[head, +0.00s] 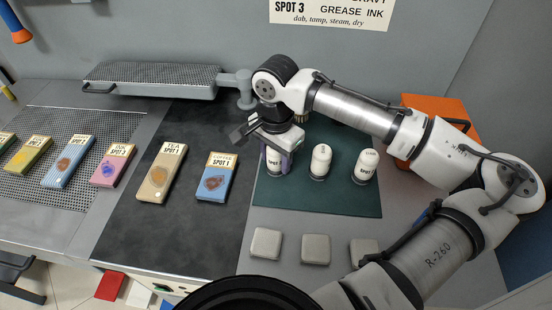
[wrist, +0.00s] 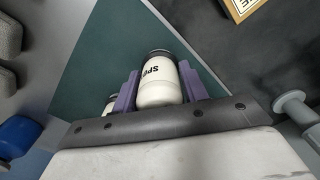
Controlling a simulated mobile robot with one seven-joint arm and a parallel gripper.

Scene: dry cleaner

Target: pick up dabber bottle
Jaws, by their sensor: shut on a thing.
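Three white dabber bottles are at the green mat (head: 334,203). My gripper (head: 277,162) is shut on the leftmost dabber bottle (head: 274,169), at the mat's left side. The wrist view shows this bottle (wrist: 157,82) between the two purple fingers, with part of a "SPOT" label showing. I cannot tell whether its base touches the mat. The middle dabber bottle (head: 320,160) and the right dabber bottle (head: 366,165) stand upright on the mat, apart from my gripper.
Stained fabric cards, including a blue one (head: 216,177) and a tan one (head: 161,173), lie left of the mat. Grey pads (head: 266,243) lie in front. A steam arm board (head: 152,80) is behind. An orange box (head: 440,112) stands back right.

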